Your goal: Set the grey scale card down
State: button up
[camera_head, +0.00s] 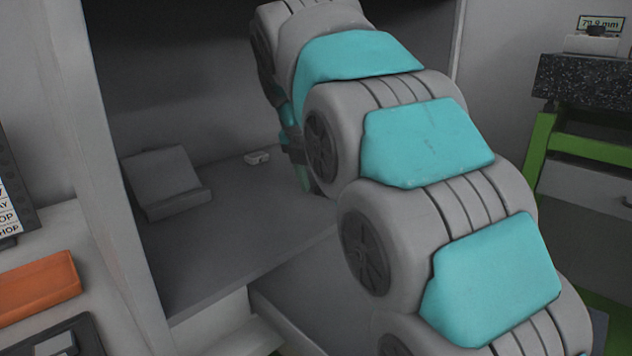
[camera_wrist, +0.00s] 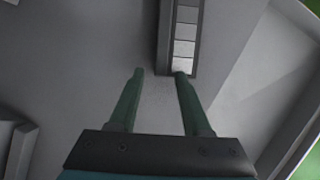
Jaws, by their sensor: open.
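The grey scale card (camera_wrist: 185,42) shows at the top of the wrist view as a narrow dark-edged strip with patches running from grey to near white. It appears to lie on the grey surface (camera_wrist: 95,45), its far end cut off by the frame. My gripper (camera_wrist: 157,74) is open, with two green fingers apart and nothing between them. The right fingertip overlaps the card's near end in the picture; I cannot tell whether they touch. In the head view my arm hides the card and most of my gripper.
The booth's side wall post (camera_head: 95,130) stands at left. An orange tray (camera_head: 38,287) lies outside it. A green-framed bench with a dark stone slab (camera_head: 585,80) is at right.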

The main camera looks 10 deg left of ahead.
jog(key=shift+r, duration=0.1)
jog(key=shift+v, duration=1.6)
jog(key=s+a, duration=0.1)
jog(key=s, duration=0.3)
jog(key=s+a+b, duration=0.1)
jog(key=s, duration=0.2)
jog(key=s+a, duration=0.1)
jog(key=s, duration=0.3)
jog(key=shift+s+a, duration=0.1)
jog(key=shift+s, duration=0.25)
